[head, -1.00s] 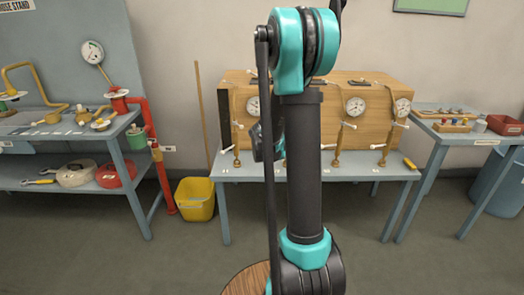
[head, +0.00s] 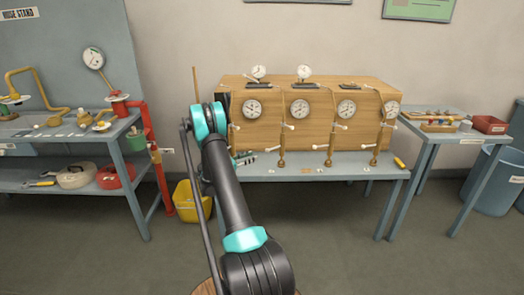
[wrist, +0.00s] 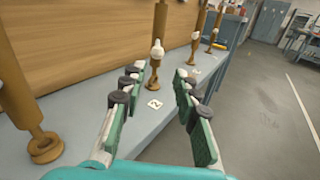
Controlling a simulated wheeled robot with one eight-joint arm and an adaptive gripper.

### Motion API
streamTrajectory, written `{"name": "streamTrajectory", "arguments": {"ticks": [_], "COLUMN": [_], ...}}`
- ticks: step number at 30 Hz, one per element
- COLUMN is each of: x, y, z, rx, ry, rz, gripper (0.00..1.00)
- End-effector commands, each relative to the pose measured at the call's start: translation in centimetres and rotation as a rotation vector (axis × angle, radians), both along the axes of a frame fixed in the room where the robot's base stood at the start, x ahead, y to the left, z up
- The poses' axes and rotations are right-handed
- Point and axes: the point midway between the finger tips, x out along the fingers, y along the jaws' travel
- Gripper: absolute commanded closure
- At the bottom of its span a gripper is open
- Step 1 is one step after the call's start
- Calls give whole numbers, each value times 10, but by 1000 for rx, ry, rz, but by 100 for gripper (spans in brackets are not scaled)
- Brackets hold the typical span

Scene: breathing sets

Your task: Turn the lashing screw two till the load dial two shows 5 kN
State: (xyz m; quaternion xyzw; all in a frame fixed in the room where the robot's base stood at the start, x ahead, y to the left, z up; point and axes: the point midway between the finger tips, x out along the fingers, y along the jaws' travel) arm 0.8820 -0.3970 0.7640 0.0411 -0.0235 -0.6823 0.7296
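Lashing screw two (head: 282,145) is a slim upright brass-coloured screw with a white handle, second from the left before the wooden crate. In the wrist view, the lashing screw (wrist: 155,72) stands beside the tag marked 2, ahead of my gripper between the fingertips' directions. Load dial two (head: 300,107) appears to be the round white dial right of that screw; its reading is too small to tell. My gripper (wrist: 157,76) is open and empty, low over the bench. In the head view my gripper (head: 246,158) is left of screw two, partly hidden by my arm.
The wooden crate (head: 270,133) stands on the grey bench (head: 300,175). Another lashing screw (wrist: 22,100) is close at the left of the wrist view; others stand beyond. A yellow bucket (head: 186,203) is below left. A side table with small parts (head: 440,125) is at right.

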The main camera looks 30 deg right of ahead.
Motion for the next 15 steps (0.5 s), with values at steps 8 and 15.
{"name": "streamTrajectory", "arguments": {"ticks": [8,15], "x": [1,4], "y": [-16,-60], "z": [-5,-5], "rx": [-26,-24], "ry": [28,27], "rz": [-7,-7], "gripper": [69,69]}}
